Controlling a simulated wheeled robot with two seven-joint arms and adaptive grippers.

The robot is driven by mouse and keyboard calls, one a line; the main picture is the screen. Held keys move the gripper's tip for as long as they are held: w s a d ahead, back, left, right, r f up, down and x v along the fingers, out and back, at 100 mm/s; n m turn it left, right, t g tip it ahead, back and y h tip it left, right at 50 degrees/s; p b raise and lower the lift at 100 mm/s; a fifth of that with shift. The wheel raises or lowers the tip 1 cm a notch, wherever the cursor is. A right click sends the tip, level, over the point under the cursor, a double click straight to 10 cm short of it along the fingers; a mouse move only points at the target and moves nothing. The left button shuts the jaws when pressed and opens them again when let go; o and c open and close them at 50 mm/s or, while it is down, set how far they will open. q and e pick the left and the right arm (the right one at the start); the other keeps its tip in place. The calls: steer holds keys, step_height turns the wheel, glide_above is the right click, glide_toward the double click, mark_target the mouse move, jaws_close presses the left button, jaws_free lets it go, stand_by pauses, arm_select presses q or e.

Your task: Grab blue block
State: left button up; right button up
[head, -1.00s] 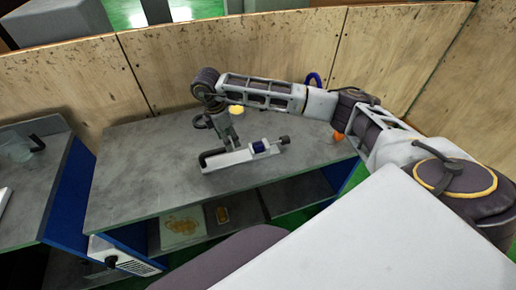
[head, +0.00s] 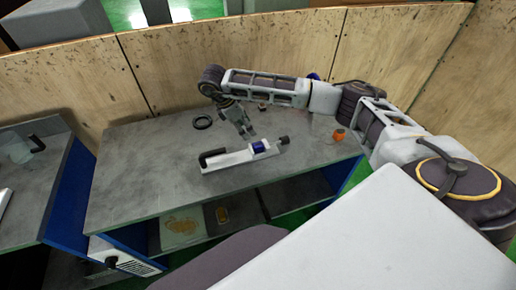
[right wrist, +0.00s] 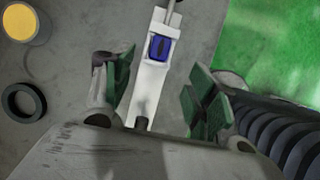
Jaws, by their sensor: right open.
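The blue block (head: 258,146) sits on a white fixture (head: 232,158) on the grey workbench. It also shows in the right wrist view (right wrist: 160,47), set in the white fixture body. My right gripper (head: 249,134) is in the head view, above and just behind the block. In the right wrist view my right gripper (right wrist: 162,88) has its green-padded fingers spread apart with nothing between them touching. The block appears beyond the fingertips, in the gap between them. My left gripper is not in view.
A black ring (head: 202,122) lies on the bench left of the gripper. A yellow-topped cylinder (right wrist: 20,22) shows in the right wrist view. An orange object (head: 339,134) is at the right. A wooden wall (head: 180,60) stands behind the bench. The bench's left part is bare.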

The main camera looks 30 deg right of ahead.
glide_above(258, 144)
steer(key=a, duration=0.2)
step_height(258, 144, down, 6)
steer(key=shift+w+a+p, duration=0.2)
steer(key=shift+p, duration=0.25)
steer(key=shift+f, duration=0.1)
steer(key=shift+p+x, duration=0.65)
steer(key=shift+x, duration=1.9)
steer(key=c, duration=1.1)
step_height(258, 144, up, 10)
steer(key=b, duration=0.1)
